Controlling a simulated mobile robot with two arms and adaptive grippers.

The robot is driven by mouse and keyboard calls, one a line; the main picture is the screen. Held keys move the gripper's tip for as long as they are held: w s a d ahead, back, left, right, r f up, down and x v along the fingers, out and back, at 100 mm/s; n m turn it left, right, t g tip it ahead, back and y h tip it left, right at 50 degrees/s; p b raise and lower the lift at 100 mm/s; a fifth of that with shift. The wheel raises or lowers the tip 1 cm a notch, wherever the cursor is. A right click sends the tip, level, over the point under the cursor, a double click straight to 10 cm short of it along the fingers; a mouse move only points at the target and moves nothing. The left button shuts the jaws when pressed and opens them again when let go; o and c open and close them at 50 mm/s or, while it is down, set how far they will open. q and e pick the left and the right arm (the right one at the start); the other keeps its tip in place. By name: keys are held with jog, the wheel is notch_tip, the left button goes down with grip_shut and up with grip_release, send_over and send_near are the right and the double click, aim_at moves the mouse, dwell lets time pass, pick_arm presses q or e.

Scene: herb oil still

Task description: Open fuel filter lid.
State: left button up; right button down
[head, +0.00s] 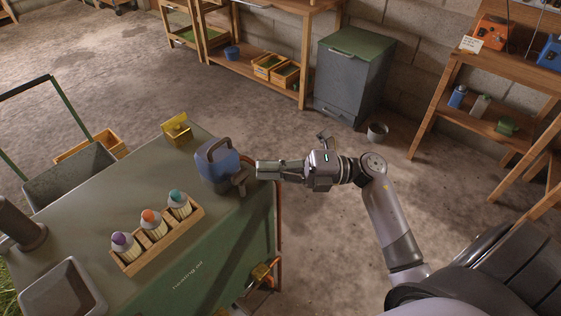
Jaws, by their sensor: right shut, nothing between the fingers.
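My right gripper (260,170) is shut and empty. Its fingertips point left and sit close to the blue-grey canister with a handle (217,164), at the right edge of the green cabinet top (85,213); I cannot tell if they touch it. No part is clearly marked as the fuel filter. A brass-coloured fitting (262,272) sits low on the cabinet's right side, below the gripper, with a pipe running up that side. A yellow metal piece (177,129) stands at the cabinet's back edge. My left gripper is not in view.
A wooden rack (160,240) with several coloured-cap bottles stands on the cabinet top. A grey tray (65,291) is at front left. A dark bin with a green lid (350,75) and a small bucket (377,132) stand at the wall. The floor between is clear.

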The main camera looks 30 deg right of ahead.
aim_at(218, 155)
jog(key=w+a+p, duration=0.1)
jog(key=w+a, duration=0.1)
jog(key=w+a+r, duration=0.1)
jog(key=w+a, duration=0.1)
jog(key=a, duration=0.1)
jog(key=shift+w+a+r+p, duration=0.15)
jog(key=shift+w+r+p, duration=0.05)
jog(key=shift+w+p, duration=0.2)
jog(key=shift+w+a, duration=0.2)
jog(key=shift+w, duration=0.25)
